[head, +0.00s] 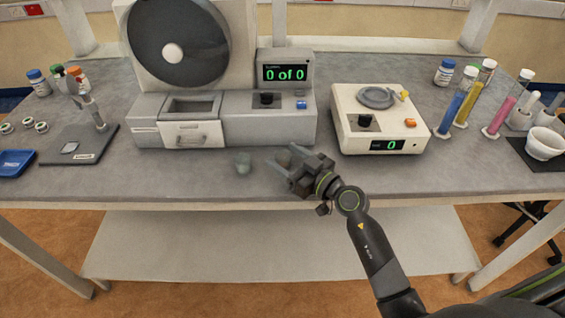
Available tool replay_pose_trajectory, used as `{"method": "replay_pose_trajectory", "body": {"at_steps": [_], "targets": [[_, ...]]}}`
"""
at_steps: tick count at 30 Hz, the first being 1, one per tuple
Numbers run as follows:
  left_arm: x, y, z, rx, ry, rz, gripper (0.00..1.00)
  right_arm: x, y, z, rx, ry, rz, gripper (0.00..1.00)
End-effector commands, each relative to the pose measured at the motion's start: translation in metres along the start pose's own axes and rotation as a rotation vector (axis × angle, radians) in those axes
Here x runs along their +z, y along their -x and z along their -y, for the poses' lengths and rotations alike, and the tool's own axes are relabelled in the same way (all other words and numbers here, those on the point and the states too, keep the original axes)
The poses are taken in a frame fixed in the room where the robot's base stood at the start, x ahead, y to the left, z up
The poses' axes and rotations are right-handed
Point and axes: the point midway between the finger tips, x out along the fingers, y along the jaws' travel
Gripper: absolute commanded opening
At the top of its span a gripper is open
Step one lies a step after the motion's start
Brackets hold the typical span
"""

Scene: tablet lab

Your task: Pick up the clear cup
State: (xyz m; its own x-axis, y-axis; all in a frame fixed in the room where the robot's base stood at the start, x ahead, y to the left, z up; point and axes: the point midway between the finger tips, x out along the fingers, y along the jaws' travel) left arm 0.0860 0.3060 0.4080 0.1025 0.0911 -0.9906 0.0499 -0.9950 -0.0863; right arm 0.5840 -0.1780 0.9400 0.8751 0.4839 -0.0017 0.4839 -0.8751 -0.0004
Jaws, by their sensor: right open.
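The small clear cup (243,163) stands on the grey bench top, in front of the large grey machine. My right gripper (283,161) is just to the right of the cup, low over the bench, with its fingers pointing left toward it. Its jaws are open, and a gap separates the fingertips from the cup. Nothing can be made out between the fingers. My left gripper is not in view.
The grey machine (225,118) with its disc and "0 of 0" display stands behind the cup. A white device (350,118) reading 0 is to the right. A blue tray (15,162) lies far left. Coloured cylinders (452,112) stand right. The bench front is clear left of the cup.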

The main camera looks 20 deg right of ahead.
Motion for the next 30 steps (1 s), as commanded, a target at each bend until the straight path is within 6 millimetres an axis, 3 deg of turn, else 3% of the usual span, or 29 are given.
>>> {"method": "replay_pose_trajectory", "body": {"at_steps": [7, 16, 30], "targets": [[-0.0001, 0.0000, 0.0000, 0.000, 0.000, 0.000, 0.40, -0.0003, -0.0022, 0.0000, 0.000, 0.000, 0.000, 0.63], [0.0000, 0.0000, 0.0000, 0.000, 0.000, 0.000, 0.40, -0.0003, -0.0019, -0.0002, 0.000, 0.000, 0.000, 0.25], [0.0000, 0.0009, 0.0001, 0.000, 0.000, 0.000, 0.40, -0.0007, -0.0019, -0.0004, 0.000, 0.001, 0.000, 0.24]]}}
